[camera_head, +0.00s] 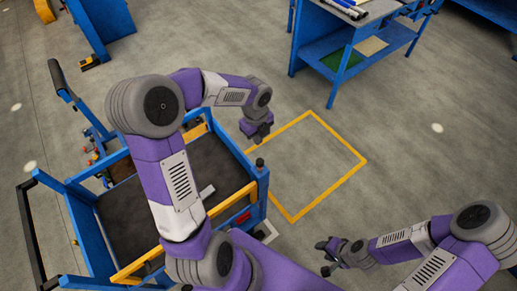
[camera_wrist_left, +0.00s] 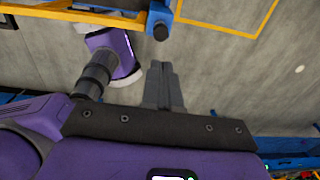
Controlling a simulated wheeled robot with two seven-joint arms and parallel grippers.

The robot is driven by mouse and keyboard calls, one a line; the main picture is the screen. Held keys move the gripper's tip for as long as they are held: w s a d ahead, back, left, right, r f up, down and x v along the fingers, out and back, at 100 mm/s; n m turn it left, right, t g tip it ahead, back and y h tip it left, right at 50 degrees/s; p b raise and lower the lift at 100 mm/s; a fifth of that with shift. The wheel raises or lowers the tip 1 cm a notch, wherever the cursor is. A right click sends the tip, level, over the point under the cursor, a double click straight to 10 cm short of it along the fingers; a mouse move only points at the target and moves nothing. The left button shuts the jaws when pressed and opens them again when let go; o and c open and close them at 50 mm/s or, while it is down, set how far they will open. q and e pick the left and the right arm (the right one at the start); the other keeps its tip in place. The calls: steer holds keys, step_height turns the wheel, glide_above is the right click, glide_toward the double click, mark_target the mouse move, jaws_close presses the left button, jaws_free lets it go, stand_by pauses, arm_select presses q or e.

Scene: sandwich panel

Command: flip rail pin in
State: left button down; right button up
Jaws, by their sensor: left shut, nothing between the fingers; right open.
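A blue cart with yellow rails stands at the left in the head view. Its near yellow rail (camera_head: 232,202) runs to a blue corner post with a black knob (camera_head: 260,163) on top. The knob also shows at the top of the left wrist view (camera_wrist_left: 160,32). I cannot tell for sure which part is the rail pin. My left gripper (camera_head: 258,138) is beyond the knob in the head view, apart from it, pointing down. It is shut and empty, its fingers together in the left wrist view (camera_wrist_left: 160,66). My right gripper (camera_head: 324,258) is open and empty over the floor at lower right.
The cart's dark tray (camera_head: 125,212) is partly hidden by my left arm. A yellow floor outline (camera_head: 345,180) lies right of the cart, with bare floor inside. A blue workbench (camera_head: 345,50) stands at the back.

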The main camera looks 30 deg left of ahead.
mark_target(259, 162)
arm_select(q)
steer(key=f, duration=0.4)
steer(key=f+b, duration=0.1)
steer(key=f, duration=0.8)
steer(key=shift+w+d+f, duration=0.15)
steer(key=shift+w+f, duration=0.1)
steer(key=shift+f+b, duration=0.1)
steer(key=shift+b, duration=0.25)
step_height(259, 162, down, 3)
steer(key=shift+f+b, duration=0.1)
steer(key=shift+b, duration=1)
steer(key=shift+s, duration=0.2)
